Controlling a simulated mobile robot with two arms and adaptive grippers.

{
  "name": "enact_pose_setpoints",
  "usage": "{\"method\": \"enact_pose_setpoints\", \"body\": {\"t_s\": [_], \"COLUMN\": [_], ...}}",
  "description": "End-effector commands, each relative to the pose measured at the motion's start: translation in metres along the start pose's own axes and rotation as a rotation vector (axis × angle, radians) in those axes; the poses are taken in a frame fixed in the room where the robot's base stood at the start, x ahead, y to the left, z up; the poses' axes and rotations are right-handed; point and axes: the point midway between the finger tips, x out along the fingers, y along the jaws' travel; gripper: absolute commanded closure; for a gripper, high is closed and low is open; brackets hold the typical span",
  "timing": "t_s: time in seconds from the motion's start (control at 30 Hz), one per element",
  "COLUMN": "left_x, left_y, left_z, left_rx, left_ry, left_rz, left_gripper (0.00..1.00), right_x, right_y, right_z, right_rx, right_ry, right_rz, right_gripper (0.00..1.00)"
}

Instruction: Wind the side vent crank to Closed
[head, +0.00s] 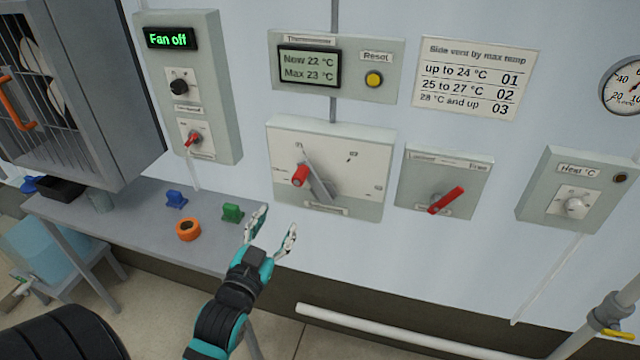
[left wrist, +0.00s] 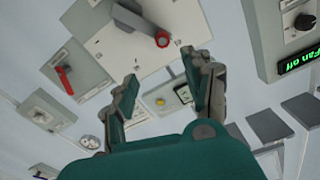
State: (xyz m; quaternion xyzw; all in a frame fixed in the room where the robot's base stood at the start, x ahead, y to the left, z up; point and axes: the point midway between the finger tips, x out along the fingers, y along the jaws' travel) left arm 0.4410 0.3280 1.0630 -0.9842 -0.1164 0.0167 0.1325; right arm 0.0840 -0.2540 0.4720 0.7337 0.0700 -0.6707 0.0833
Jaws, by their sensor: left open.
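The crank panel (head: 373,163) is a pale box on the wall, in the middle of the head view. Its crank has a grey arm (head: 318,182) and a red knob (head: 300,175) at the left of the panel. The panel's small labels are too blurred to read. My left gripper (head: 274,226) is open and empty, below and left of the knob and apart from it. In the left wrist view the red knob (left wrist: 162,39) shows beyond the open fingertips, near the top. My right gripper is not in view.
A panel (head: 474,172) with a red lever (head: 446,200) is to the right. A thermometer box (head: 385,52) and a vent chart (head: 470,75) hang above. A white pipe (head: 400,333) runs low.

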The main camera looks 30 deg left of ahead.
Motion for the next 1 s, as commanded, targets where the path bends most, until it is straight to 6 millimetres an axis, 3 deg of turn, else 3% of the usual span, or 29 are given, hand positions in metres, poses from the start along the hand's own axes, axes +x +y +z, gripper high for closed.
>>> {"method": "enact_pose_setpoints", "body": {"t_s": [0.17, 0.37, 0.7, 1.0], "left_x": [0.017, 0.058, 0.131, 0.169], "left_y": [-0.002, -0.002, -0.002, -0.001], "left_z": [-0.006, -0.008, -0.007, -0.004], "left_rx": [0.001, 0.001, 0.0, 0.0], "left_ry": [0.009, 0.009, 0.007, 0.006], "left_rz": [-0.003, -0.003, -0.002, -0.001], "left_gripper": [0.49, 0.49, 0.49, 0.49], "right_x": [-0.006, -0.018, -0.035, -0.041], "right_y": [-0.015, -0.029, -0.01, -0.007], "right_z": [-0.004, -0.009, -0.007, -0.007], "right_rx": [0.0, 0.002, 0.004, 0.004], "right_ry": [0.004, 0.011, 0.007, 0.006], "right_rz": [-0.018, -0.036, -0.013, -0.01], "right_gripper": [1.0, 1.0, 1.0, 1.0]}}
